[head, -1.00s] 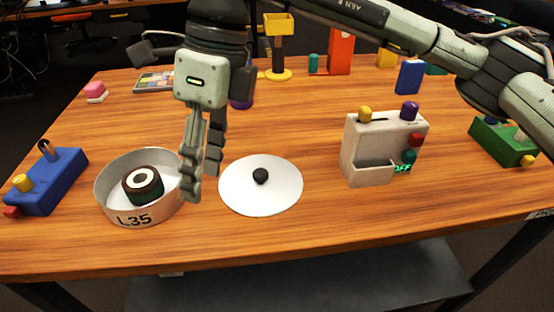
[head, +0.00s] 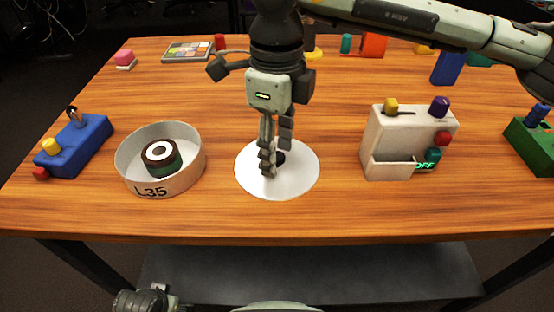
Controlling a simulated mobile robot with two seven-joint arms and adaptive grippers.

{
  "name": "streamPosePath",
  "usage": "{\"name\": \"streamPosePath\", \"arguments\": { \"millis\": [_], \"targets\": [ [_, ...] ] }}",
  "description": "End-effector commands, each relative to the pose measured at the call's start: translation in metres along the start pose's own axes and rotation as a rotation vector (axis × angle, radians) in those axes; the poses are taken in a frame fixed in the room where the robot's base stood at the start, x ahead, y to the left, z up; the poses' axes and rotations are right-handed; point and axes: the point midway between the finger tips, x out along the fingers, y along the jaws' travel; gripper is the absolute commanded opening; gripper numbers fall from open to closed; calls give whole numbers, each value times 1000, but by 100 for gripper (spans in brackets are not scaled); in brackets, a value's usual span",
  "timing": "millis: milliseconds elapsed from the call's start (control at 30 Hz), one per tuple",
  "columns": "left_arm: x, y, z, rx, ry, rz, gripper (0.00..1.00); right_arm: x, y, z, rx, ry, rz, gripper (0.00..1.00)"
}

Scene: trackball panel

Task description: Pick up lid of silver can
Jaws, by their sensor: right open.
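The lid (head: 300,178) is a flat white-silver disc with a small black knob (head: 280,157) at its centre, lying on the wooden table. The silver can (head: 160,187), a low round pan marked L35, stands open to the left of the lid. A dark green and black ring-shaped piece (head: 162,157) with a white top sits inside it. My right gripper (head: 276,160) points down over the lid, open, with its fingers at the knob and partly hiding it. I cannot tell whether the fingers touch the knob.
A white box (head: 385,145) with coloured knobs stands right of the lid, and a green box (head: 535,148) farther right. A blue box (head: 75,147) is left of the can. The table's front edge is near. Bare wood surrounds the lid.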

Motion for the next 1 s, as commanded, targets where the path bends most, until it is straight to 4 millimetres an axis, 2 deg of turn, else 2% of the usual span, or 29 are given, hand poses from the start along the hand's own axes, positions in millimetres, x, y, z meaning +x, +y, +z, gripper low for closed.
{"name": "streamPosePath", "arguments": {
  "millis": [200, 233, 600, 867, 1000],
  "targets": [
    [0, 0, 0, 0, 0, 1, 68, 1, 0, 0, 0, -1, 0, 46],
    [0, 0, 0, 0, 0, 1, 68, 1, 0, 0, 0, -1, 0, 44],
    [0, 1, 0, 0, 0, 1, 68, 1, 0, 0, -1, -1, 0, 0],
    [0, 1, 0, 0, 0, 1, 68, 0, 0, 0, -1, -1, -1, 0],
    [1, 1, 0, 1, -1, 0, 68, -8, 0, 1, 0, -3, -2, 0]
  ]
}}
